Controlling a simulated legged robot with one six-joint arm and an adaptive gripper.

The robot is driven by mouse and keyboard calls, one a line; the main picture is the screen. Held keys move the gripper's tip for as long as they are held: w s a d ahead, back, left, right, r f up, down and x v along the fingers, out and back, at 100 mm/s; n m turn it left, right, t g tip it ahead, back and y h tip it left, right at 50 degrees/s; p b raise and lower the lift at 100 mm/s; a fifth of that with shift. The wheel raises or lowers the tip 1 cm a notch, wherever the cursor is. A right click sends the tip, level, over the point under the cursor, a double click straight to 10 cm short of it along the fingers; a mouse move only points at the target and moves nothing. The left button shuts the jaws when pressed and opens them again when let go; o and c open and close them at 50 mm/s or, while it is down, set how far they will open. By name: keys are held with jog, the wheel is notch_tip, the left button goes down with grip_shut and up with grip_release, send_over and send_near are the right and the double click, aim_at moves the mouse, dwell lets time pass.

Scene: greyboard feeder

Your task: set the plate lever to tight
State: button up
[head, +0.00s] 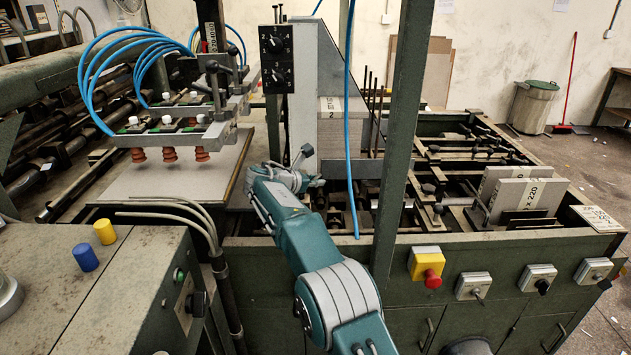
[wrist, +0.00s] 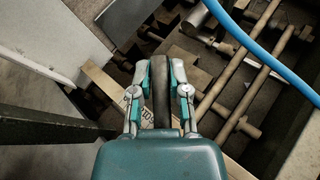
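A short lever with a grey knob (head: 307,149) stands close above my gripper in the head view, by the foot of the board stack. I cannot read a tight mark beside it. My gripper (head: 312,182) reaches in over the machine's front edge. In the wrist view my gripper's fingers (wrist: 161,62) are close together, with a dark narrow part between them. I cannot tell whether they press on it or whether it belongs to the lever. A small lettered plate (wrist: 130,101) is partly hidden behind the left finger.
A green post (head: 403,120) and a blue hose (head: 348,150) stand right of my gripper. Suction cups (head: 170,154) hang over a grey board (head: 165,188) at left. Rods and a blue hose (wrist: 265,52) lie at right in the wrist view. A red button (head: 432,279) is on the front.

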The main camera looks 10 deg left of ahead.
jog(key=shift+o, duration=1.1)
jog(key=shift+a, duration=0.1)
